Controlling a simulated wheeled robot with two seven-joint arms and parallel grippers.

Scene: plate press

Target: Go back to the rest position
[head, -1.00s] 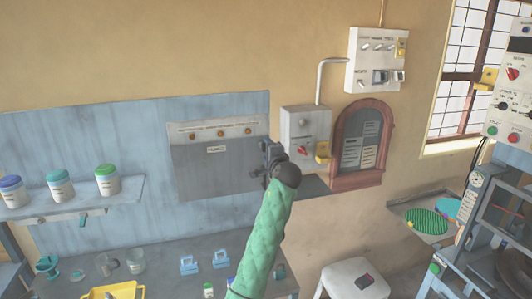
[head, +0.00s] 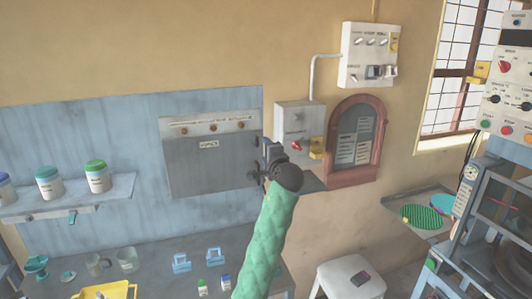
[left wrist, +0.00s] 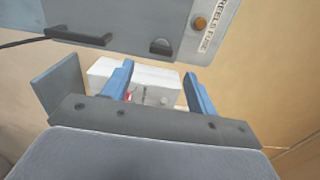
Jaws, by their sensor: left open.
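My left gripper (head: 262,166) is raised in the middle of the head view on its green-sleeved arm, in front of the right edge of the grey wall panel (head: 205,165). In the left wrist view its two blue fingers (left wrist: 158,92) stand apart with nothing between them. Beyond the fingers is a white box (left wrist: 150,80) with a small red part, partly hidden by the left finger. The grey panel (left wrist: 130,22) fills the top of that view. My right gripper is in neither view.
A grey box with a red switch (head: 297,130) and an arched red-framed niche (head: 381,150) are right of the gripper. A shelf (head: 125,187) with jars is at left. Below are a bench (head: 150,252), a yellow tray (head: 122,291) and a stool (head: 345,275). A press frame (head: 480,215) stands at right.

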